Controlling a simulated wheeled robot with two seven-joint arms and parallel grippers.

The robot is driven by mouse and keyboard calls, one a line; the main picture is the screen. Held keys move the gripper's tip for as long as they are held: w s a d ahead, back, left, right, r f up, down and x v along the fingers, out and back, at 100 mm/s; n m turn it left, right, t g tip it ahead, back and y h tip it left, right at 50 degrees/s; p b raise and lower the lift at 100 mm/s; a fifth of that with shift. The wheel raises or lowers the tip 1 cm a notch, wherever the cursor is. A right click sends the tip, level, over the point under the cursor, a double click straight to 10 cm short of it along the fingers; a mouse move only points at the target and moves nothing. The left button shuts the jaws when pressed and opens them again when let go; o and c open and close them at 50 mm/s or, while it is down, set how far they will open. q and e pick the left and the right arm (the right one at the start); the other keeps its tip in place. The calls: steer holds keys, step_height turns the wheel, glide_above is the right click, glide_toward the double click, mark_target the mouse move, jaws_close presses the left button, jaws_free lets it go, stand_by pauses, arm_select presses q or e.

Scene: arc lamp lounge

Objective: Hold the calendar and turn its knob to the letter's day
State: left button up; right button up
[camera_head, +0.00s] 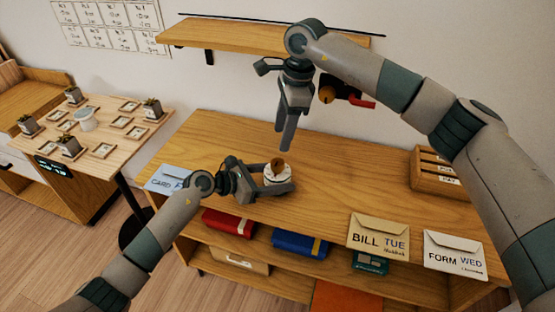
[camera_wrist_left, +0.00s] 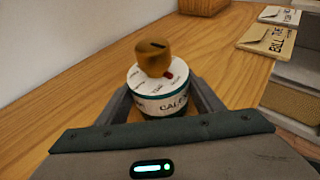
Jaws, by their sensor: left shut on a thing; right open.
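The calendar (camera_head: 279,181) is a short round drum with a white dial and green band, upright on the wooden desk. In the left wrist view the drum (camera_wrist_left: 163,104) reads "CALE…", the rest hidden. A brown knob (camera_head: 278,165) with a dark slot tops it, and a small red marker sits beside the knob (camera_wrist_left: 154,58). My left gripper (camera_head: 280,179) is shut on the drum from the left. My right gripper (camera_head: 287,142) is open and empty, pointing down above the knob. Letters read "BILL TUE" (camera_head: 378,238), "FORM WED" (camera_head: 455,255) and "CARD" (camera_head: 165,181), whose day is hidden.
A wooden organiser (camera_head: 437,171) stands at the desk's right. A wall shelf (camera_head: 235,35) is behind my right arm. Red (camera_head: 228,222) and blue (camera_head: 299,243) books lie below the desktop. A side table (camera_head: 105,155) with small plants and frames is at left.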

mark_target(277, 162)
steer(key=shift+w+a+r+n+h, duration=0.1)
steer(key=shift+a+r+n+h, duration=0.35)
steer(key=shift+n, duration=0.4)
steer(key=shift+w+a+r+n+h, duration=0.1)
steer(key=shift+a+r+n+h, duration=0.15)
steer(key=shift+r+n+h, duration=0.45)
steer(key=shift+f, duration=0.35)
step_height(277, 162, down, 12)
steer(key=shift+r, duration=0.1)
steer(key=shift+c, duration=0.3)
steer(key=c, duration=1)
